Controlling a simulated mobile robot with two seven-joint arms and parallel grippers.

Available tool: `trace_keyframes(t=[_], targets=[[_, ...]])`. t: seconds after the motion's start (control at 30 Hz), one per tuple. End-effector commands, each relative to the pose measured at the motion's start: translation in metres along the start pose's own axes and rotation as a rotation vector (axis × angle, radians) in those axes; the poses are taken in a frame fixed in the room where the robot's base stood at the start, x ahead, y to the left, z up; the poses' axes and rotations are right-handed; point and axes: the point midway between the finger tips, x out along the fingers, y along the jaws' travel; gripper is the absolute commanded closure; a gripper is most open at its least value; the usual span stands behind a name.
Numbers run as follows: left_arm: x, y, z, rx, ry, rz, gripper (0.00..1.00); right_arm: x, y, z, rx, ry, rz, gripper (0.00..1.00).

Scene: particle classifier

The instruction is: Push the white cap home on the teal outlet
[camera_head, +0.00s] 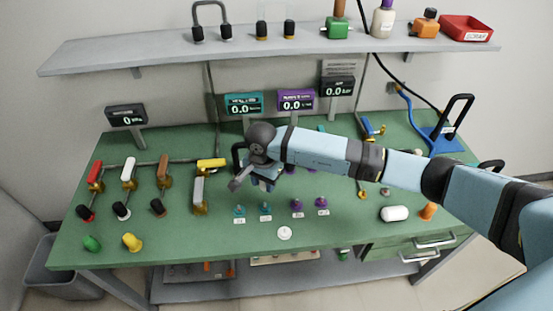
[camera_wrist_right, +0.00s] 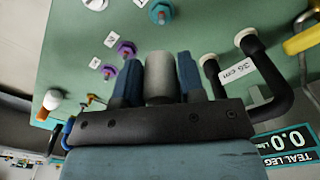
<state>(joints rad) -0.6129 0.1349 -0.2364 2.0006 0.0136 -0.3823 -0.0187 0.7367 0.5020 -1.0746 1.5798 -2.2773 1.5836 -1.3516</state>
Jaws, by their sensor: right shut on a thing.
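I cannot tell for sure whether this is the white cap. In the head view this gripper (camera_head: 264,184) is over the middle of the bench, and the wrist hides most of what it holds. Teal fittings (camera_head: 239,210) stand in front of it with small labels. A teal fitting also shows in the right wrist view (camera_wrist_right: 160,12), apart from the held cylinder. The teal outlet itself is not clear. My left gripper is not in view.
A black hose loop labelled 35 cm (camera_wrist_right: 282,92) is close beside the right gripper. Purple fittings (camera_head: 297,205) stand to the right of the teal ones. A white round piece (camera_head: 284,233) lies near the front edge. Coloured-handled valves (camera_head: 128,172) fill the left side.

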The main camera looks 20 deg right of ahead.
Motion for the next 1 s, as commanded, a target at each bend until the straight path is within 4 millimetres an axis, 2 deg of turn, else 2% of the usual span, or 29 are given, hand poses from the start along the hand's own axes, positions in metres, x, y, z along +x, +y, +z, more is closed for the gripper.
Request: trace_keyframes(t=[0.2, 0.73, 1.0], targets=[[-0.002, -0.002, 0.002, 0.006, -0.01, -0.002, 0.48, 0.01, -0.004, 0.007, -0.047, 0.001, -0.001, 0.86], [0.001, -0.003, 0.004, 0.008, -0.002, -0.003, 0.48, 0.012, -0.004, 0.007, -0.032, 0.002, -0.001, 0.86], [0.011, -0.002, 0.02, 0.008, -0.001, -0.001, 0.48, 0.034, -0.004, 0.007, -0.031, 0.002, 0.0, 0.86]])
